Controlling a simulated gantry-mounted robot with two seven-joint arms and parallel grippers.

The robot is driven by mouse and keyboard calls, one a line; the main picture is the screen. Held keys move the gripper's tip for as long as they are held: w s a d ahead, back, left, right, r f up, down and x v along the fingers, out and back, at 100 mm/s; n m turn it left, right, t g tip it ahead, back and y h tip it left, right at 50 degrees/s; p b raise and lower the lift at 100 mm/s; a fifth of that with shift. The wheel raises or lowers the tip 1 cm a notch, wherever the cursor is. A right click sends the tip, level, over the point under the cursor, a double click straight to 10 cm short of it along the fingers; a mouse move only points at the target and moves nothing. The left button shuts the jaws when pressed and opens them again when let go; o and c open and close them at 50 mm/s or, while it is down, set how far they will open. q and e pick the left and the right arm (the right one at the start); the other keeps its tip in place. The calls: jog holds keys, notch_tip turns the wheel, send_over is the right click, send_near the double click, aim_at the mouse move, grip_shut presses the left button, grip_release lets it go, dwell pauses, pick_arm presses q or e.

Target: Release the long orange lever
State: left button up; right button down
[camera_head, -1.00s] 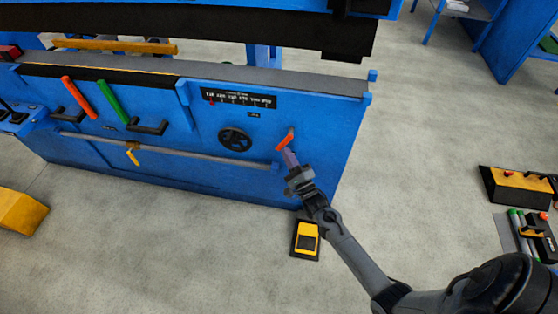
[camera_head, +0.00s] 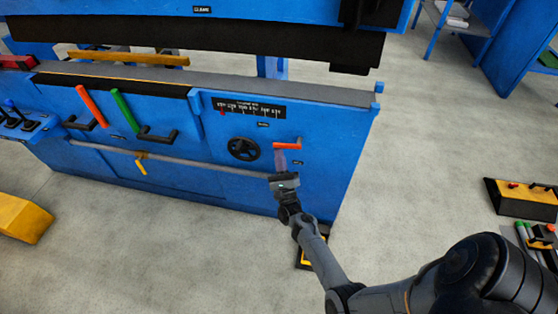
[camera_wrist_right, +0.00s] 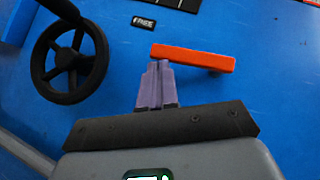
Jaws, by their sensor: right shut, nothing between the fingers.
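A long orange lever (camera_head: 91,106) stands tilted on the left part of the blue panel, beside a green lever (camera_head: 125,110). A shorter orange lever (camera_head: 287,145) is on the right part of the panel. It lies nearly level, and in the right wrist view it shows as an orange-red bar (camera_wrist_right: 200,58). My right gripper (camera_head: 280,157) is at this shorter lever, far from the long one. Its purple fingers (camera_wrist_right: 158,68) are shut and empty, with the tips just under the bar's left end. I cannot tell if they touch it. My left gripper is not in view.
A black handwheel (camera_head: 243,149) is just left of my right gripper. A grey rail (camera_head: 190,165) runs along the panel below. Black handles (camera_head: 158,135) stick out near the green lever. A yellow-black pedal (camera_head: 303,255) is on the floor, partly behind my arm.

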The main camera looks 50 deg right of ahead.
jog(key=shift+w+r, duration=0.15)
jog(key=shift+r, duration=0.25)
jog(key=shift+a+r+p, duration=0.1)
jog(key=shift+r+p, duration=0.05)
jog(key=shift+p, duration=0.15)
jog(key=s+a+f+b, duration=0.2)
jog(key=a+f, duration=0.4)
jog(key=f, duration=0.5)
jog(key=shift+s+a+f+b, duration=0.2)
jog(key=shift+s+b, duration=0.15)
jog(key=shift+s, duration=0.2)
